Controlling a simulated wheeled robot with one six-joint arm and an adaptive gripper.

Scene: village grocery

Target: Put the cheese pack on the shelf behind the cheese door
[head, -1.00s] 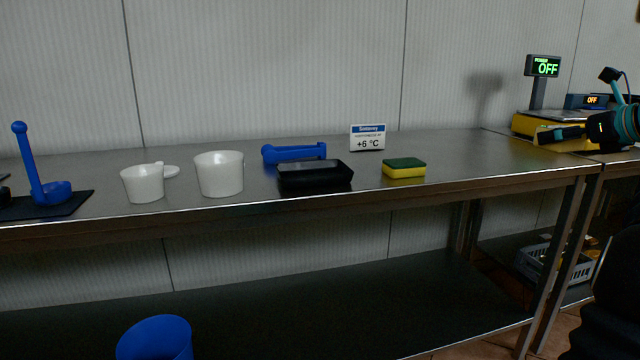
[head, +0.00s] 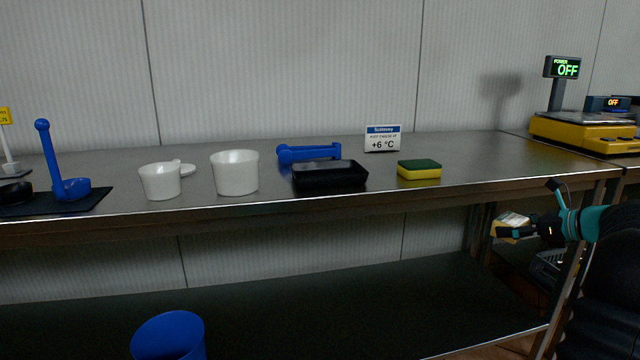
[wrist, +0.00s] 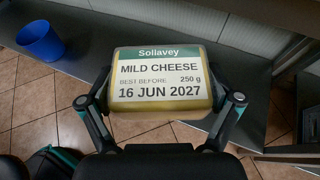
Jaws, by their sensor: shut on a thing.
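The cheese pack (wrist: 160,82) is a yellow block with a white and green label reading "Sollavey MILD CHEESE 250 g". It lies between the two fingers of my gripper (wrist: 160,105) in the wrist view, and the fingers are shut on its sides. In the head view the pack (head: 510,226) shows at the right, held by my gripper (head: 522,230) in front of the steel table's edge and below its top. No cheese door and no shelf behind one shows in either view.
A yellow scale (head: 580,135) stands at the right. A blue bucket (head: 168,336) is low at the left. Tiled floor (wrist: 40,115) shows below.

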